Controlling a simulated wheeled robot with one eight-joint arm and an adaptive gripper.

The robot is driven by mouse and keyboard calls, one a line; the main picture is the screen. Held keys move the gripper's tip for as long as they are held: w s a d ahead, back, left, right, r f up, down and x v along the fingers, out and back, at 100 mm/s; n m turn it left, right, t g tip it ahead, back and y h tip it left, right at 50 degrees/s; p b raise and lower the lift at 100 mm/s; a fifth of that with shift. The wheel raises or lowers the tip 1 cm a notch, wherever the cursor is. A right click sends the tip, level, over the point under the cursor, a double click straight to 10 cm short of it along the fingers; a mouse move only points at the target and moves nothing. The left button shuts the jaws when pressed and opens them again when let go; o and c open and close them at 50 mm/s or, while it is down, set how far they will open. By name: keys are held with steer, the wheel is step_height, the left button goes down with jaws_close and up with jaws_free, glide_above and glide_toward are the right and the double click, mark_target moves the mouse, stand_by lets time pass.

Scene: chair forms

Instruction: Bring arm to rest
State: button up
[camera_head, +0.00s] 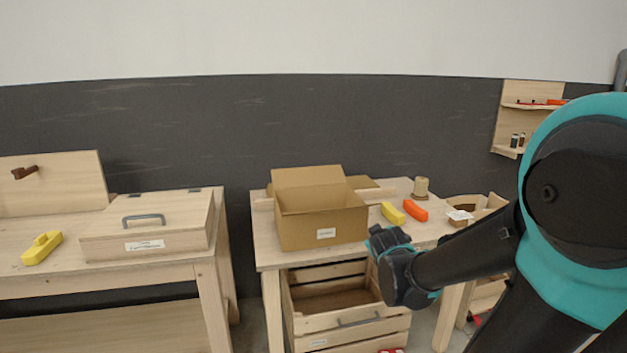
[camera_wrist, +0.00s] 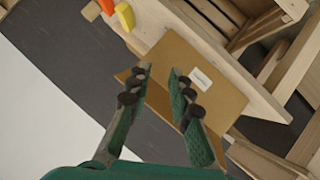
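My arm reaches in from the right in the head view. My gripper (camera_wrist: 160,85) shows in the wrist view with its two fingers apart and nothing between them; in the head view its end (camera_head: 388,240) is in front of the right part of the middle table, partly hidden by the wrist. An open cardboard box (camera_head: 322,222) stands on the middle table (camera_head: 268,258). The box also shows beyond the fingers in the wrist view (camera_wrist: 205,75). Whether the gripper touches anything cannot be told, but no contact shows.
A yellow block (camera_head: 393,213) and an orange block (camera_head: 415,209) lie right of the box. The left table carries a lidded wooden box (camera_head: 150,225) and a yellow object (camera_head: 42,247). A wall shelf (camera_head: 527,105) is at the right.

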steer(key=s+f+m+g, duration=0.2)
steer(key=s+f+g, duration=0.2)
steer(key=s+f, duration=0.3)
steer(key=s+f+m+g+y, duration=0.1)
steer(key=s+f+m+g, duration=0.2)
steer(key=s+f, duration=0.4)
steer(key=s+g, duration=0.1)
steer(key=s, duration=0.6)
steer(key=shift+d+f+m+y, duration=0.15)
steer(key=shift+f+m+y, duration=0.1)
steer(key=shift+m+y, duration=0.05)
